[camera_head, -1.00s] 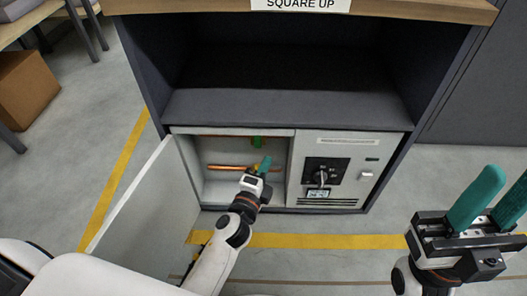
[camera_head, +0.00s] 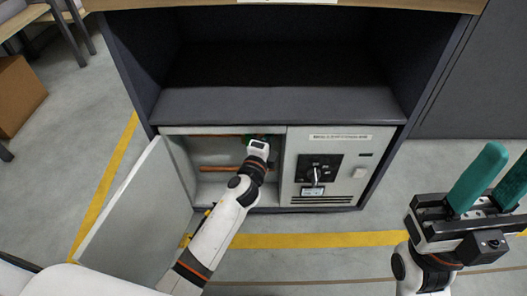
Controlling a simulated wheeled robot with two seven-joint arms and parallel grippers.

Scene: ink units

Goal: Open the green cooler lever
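The ink unit has an open left compartment (camera_head: 205,186) with copper pipes (camera_head: 222,169) inside. A small green part, likely the green lever (camera_head: 274,141), shows at the top right of the compartment, mostly hidden behind my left gripper. My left gripper (camera_head: 262,141) reaches into the compartment at that green part. Its fingers are hidden by its own body, so I cannot tell whether they touch the lever. My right gripper (camera_head: 497,183) has two green fingers spread apart. It is open and empty, in front of the cabinet at the right.
The white compartment door (camera_head: 137,215) stands swung open to the left of my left arm. The right panel has a black switch plate (camera_head: 318,174). A dark shelf (camera_head: 280,104) lies above. A cardboard box (camera_head: 18,95) sits at far left. The floor in front is clear.

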